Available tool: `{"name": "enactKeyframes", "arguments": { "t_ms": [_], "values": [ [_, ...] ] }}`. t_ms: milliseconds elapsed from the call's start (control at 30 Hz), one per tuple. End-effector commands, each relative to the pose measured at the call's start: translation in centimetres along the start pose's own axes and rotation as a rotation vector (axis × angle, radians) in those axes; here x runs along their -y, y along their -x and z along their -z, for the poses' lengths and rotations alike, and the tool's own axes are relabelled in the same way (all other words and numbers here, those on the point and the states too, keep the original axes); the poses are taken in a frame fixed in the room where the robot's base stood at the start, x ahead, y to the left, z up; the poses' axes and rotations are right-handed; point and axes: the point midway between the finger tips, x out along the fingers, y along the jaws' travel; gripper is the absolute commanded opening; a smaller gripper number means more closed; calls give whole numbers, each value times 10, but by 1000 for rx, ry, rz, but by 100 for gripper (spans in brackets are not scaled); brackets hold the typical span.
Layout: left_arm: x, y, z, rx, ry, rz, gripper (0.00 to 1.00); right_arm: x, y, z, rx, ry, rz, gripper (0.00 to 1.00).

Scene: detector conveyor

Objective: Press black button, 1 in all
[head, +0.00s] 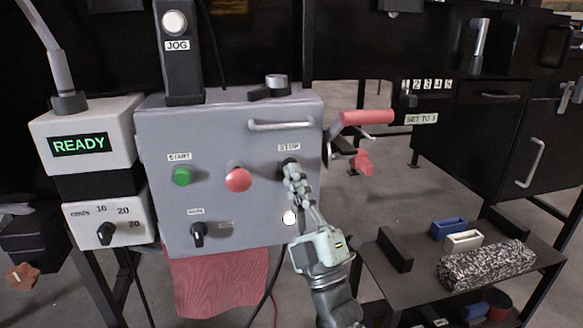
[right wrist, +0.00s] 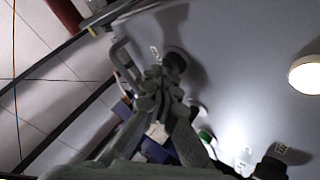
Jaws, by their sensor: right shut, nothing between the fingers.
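The black button (head: 287,161) sits under the STOP label (head: 289,147) on the right of the grey control box (head: 265,220). My right gripper (head: 293,172) is shut and empty, with its fingertips at the button and partly covering it. In the right wrist view the shut fingertips (right wrist: 156,74) are just beside the dark round button (right wrist: 175,59). I cannot tell whether they touch it. My left gripper is not in view.
The box also carries a green START button (head: 182,176), a red button (head: 238,179), a black knob (head: 198,233) and a lit white lamp (head: 290,218). A metal handle (head: 281,125) juts out above the STOP label. A red crank (head: 366,118) stands to the right.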

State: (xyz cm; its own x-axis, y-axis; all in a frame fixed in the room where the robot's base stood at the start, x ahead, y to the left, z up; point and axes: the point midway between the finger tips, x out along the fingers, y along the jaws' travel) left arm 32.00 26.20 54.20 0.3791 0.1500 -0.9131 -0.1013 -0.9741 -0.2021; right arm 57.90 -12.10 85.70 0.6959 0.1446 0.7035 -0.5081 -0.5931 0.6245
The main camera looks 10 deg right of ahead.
Motion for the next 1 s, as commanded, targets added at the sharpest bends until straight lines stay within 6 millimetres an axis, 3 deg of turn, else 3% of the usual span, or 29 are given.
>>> {"name": "enactKeyframes", "arguments": {
  "t_ms": [667,1000],
  "values": [
    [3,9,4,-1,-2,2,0,-10,13,9,1,-1,1,0],
    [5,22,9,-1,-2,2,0,-26,35,26,2,-1,3,0]
  ]
}}
